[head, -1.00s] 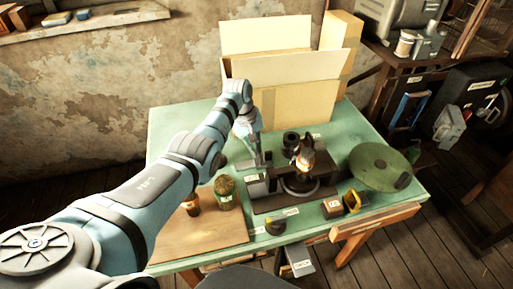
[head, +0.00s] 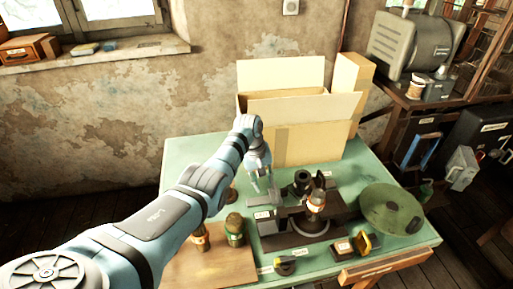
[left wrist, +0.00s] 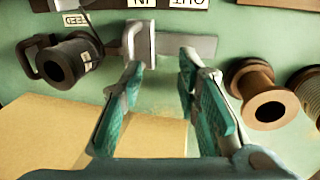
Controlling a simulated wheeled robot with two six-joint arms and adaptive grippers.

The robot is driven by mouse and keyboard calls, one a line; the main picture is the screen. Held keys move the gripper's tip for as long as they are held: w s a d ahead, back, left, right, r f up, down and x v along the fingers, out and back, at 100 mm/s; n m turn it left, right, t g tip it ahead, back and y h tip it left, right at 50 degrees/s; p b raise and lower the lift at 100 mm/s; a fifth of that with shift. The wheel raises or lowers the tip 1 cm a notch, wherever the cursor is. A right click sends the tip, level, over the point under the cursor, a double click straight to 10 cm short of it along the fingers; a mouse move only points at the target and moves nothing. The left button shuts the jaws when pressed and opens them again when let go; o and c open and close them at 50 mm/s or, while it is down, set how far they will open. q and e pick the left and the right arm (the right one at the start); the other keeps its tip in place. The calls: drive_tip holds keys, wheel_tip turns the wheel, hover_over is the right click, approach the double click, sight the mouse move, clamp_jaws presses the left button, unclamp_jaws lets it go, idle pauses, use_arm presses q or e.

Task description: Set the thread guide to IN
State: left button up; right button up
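The thread guide (left wrist: 141,45) is a pale metal upright handle on a flat grey rail (left wrist: 190,46) in the left wrist view. It stands toward the rail's left part, by an upside-down label (left wrist: 142,3) that seems to read IN; the OUT label (left wrist: 188,3) is to its right. Both labels are cut by the top edge. My left gripper (left wrist: 160,70) is open and empty, its fingertips apart and just short of the rail in the picture. In the head view the left gripper (head: 263,188) points down over the table behind the press (head: 300,228). My right gripper is out of view.
A dark cup-like part (left wrist: 70,62) lies left of the guide and a brown spool (left wrist: 258,95) right of it. A cardboard box (head: 312,135) stands at the table's back.

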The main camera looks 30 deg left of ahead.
use_arm(q)
wheel_tip(320, 180, up, 14)
drive_tip(key=s+a+p, duration=0.1)
drive_tip(key=s+p, duration=0.1)
drive_tip(key=shift+a+r+p, duration=0.15)
drive_tip(key=shift+a+p, duration=0.25)
idle(0.4)
idle(0.5)
